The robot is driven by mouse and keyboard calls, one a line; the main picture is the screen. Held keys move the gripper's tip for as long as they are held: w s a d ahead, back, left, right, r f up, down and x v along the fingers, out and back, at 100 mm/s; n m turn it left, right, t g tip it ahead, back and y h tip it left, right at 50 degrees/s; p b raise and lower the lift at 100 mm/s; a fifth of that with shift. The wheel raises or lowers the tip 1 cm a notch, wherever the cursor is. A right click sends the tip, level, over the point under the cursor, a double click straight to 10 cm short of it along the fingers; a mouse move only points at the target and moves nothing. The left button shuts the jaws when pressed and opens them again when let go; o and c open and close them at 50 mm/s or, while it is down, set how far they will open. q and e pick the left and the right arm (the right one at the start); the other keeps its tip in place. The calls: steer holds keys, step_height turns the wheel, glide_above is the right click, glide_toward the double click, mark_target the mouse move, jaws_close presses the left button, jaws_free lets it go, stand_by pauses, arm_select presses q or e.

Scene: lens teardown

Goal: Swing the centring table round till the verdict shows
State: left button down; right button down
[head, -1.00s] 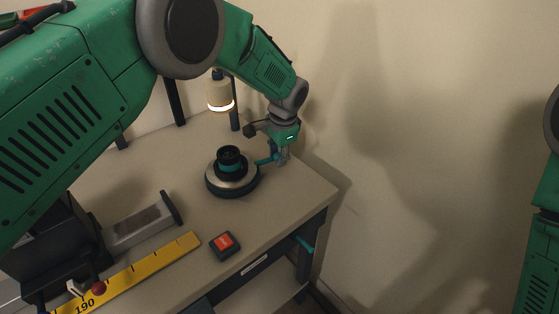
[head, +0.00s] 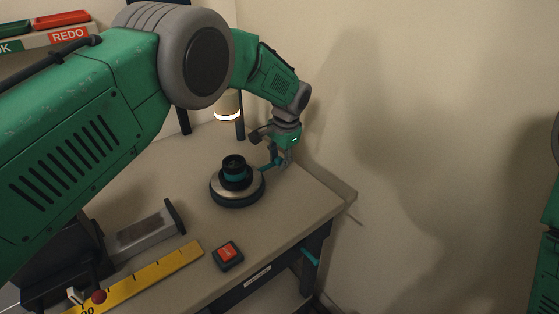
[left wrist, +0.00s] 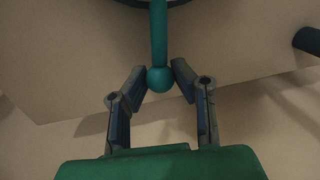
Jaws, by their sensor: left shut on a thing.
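The centring table (head: 251,194) is a round turntable, silver on a dark base, on the workbench. A black lens with a teal band (head: 234,169) stands upright at its middle. A teal handle (head: 267,167) sticks out from its right side; in the left wrist view the teal bar (left wrist: 158,40) ends in a ball. My left gripper (head: 279,162) is shut on the handle, its fingers on both sides of the ball end in the left wrist view (left wrist: 159,80). My right gripper is not in view. I can make out no verdict reading.
A lit lamp (head: 228,104) hangs behind the turntable. A red button on a black box (head: 228,255), a yellow ruler (head: 160,274) and a grey slide (head: 142,232) lie in front. A REDO-labelled bin (head: 62,19) is at upper left. The bench's right edge is near my gripper.

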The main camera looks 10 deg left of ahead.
arm_select(q)
steer(key=shift+w+d+r, duration=0.1)
steer(key=c, duration=1.3)
jaws_free()
steer(key=shift+d, duration=0.1)
step_height(320, 180, up, 12)
steer(key=s+d, duration=0.1)
steer(key=shift+d+f, duration=0.2)
steer(key=shift+d, duration=0.2)
